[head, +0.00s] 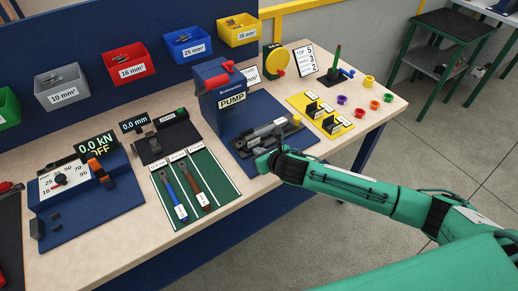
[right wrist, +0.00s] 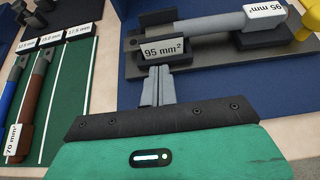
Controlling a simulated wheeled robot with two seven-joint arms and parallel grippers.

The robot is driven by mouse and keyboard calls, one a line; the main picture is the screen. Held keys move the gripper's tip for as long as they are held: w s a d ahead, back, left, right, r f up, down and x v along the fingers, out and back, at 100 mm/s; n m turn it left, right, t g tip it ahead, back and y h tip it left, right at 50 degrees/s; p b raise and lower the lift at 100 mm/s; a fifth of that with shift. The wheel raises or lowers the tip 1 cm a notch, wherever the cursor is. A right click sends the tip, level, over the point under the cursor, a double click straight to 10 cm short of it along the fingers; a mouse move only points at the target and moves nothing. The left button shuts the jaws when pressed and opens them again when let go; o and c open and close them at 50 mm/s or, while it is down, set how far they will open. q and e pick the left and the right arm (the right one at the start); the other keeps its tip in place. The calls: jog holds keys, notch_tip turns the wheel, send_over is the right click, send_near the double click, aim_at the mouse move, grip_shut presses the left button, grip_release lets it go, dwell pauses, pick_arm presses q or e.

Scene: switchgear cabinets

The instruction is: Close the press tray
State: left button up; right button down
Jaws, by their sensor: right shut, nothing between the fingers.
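The press tray (head: 262,138) is a dark grey plate on the blue base in front of the blue pump box (head: 222,92). A grey cylindrical piece lies along it. In the right wrist view the tray (right wrist: 215,65) carries a dark end block (right wrist: 165,52) labelled 95 mm² and a grey cylinder (right wrist: 208,28). My right gripper (head: 268,160) is at the tray's near edge, and in its wrist view the fingers (right wrist: 158,72) are shut and empty, just below the labelled block. I cannot tell whether they touch it. My left gripper is out of view.
A green mat (head: 195,188) with blue and brown tools lies left of the tray. A yellow plate (head: 320,113) with black holders is to the right, with coloured rings beyond. A yellow knob (head: 297,119) stands at the tray's right end. The bench's front edge is close to my right arm.

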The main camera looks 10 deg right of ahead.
aim_at(237, 132)
jog(key=shift+w, duration=0.2)
jog(key=shift+w+a, duration=0.15)
jog(key=shift+w, duration=0.05)
jog(key=w+a, duration=0.1)
jog(key=w, duration=0.3)
jog(key=w+a, duration=0.2)
jog(key=w, duration=0.3)
jog(key=w+a, duration=0.2)
jog(key=w, duration=0.2)
jog(key=shift+w+b, duration=0.15)
jog(key=shift+b, duration=0.15)
jog(key=shift+d+r, duration=0.15)
